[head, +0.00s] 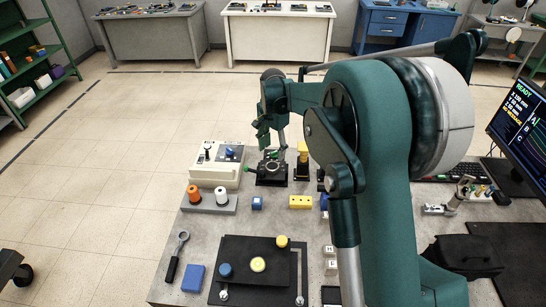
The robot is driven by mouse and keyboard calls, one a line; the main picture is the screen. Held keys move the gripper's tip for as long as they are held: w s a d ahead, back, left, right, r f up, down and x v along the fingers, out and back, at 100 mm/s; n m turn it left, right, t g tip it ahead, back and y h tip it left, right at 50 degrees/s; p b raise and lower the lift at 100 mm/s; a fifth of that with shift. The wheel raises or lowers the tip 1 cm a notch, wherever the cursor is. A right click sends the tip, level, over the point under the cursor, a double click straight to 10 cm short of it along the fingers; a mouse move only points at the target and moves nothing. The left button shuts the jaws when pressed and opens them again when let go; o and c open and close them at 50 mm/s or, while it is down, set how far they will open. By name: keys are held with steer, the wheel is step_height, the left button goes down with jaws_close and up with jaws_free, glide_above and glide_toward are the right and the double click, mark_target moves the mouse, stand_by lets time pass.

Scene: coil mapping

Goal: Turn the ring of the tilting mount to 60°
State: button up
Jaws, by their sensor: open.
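A small dark mount (271,172) with a round ring-like top and a green handle at its left side stands near the far edge of the grey table. I take it to be the tilting mount; its angle marks are too small to read. My gripper (264,137) hangs just above and slightly left of the mount, pointing down. It is open, and nothing shows between its fingers. Whether a fingertip touches the mount cannot be told from this view. My arm comes in from the right and hides part of the table behind it.
A cream box (214,172) with a small lever stands close left of the mount, and a yellow-and-black fixture (302,165) close right. Orange and white spools (194,195) sit nearer on a grey base. A black plate (250,246) lies in front. A monitor (520,135) stands far right.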

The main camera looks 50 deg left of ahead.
steer(key=shift+r, duration=1.7)
